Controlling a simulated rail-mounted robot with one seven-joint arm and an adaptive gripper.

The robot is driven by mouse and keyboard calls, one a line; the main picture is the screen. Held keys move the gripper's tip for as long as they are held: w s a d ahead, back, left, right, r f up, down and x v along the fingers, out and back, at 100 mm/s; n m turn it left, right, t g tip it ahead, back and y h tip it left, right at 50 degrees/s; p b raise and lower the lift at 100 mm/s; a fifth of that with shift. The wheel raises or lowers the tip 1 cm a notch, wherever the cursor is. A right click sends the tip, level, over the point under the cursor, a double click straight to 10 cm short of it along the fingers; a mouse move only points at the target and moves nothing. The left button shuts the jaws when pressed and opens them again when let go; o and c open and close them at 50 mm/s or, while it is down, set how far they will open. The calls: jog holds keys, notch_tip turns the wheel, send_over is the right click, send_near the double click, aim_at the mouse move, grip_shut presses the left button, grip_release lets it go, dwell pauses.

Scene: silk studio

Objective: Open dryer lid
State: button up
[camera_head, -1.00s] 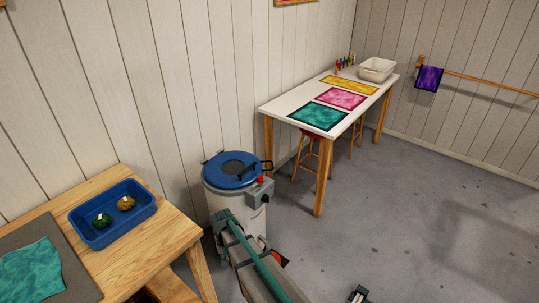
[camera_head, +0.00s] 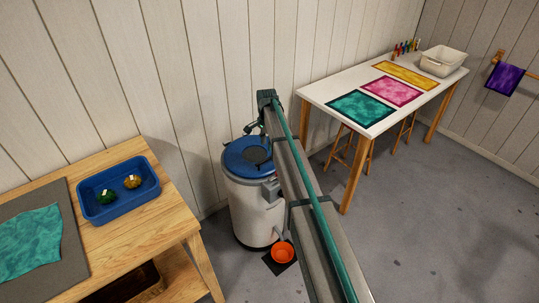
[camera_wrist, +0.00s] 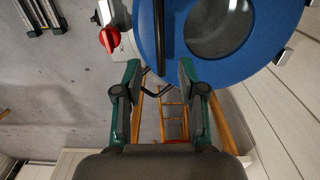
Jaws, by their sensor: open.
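The dryer (camera_head: 255,212) is a white cylinder standing against the wall. Its round blue lid (camera_head: 236,160) lies flat on top and looks closed; my arm partly hides its right side. In the wrist view the lid (camera_wrist: 276,42) fills the upper right, with a dark round window (camera_wrist: 218,28). A black handle bar (camera_wrist: 161,30) shows at the lid's edge, ahead of my fingertips and roughly between their lines. My gripper (camera_wrist: 158,66) is open and empty, apart from the handle. In the head view it is small and dark above the lid.
A red knob (camera_wrist: 109,39) sits on the dryer's side box. A wooden table with a blue tray (camera_head: 84,206) stands left; a white table (camera_head: 318,92) with coloured cloths stands right. Floor between is open.

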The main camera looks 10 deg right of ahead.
notch_tip(320, 180, down, 8)
jog(key=shift+d+f+p, duration=0.1)
jog(key=shift+p, duration=0.9)
jog(key=shift+c, duration=0.2)
grip_shut()
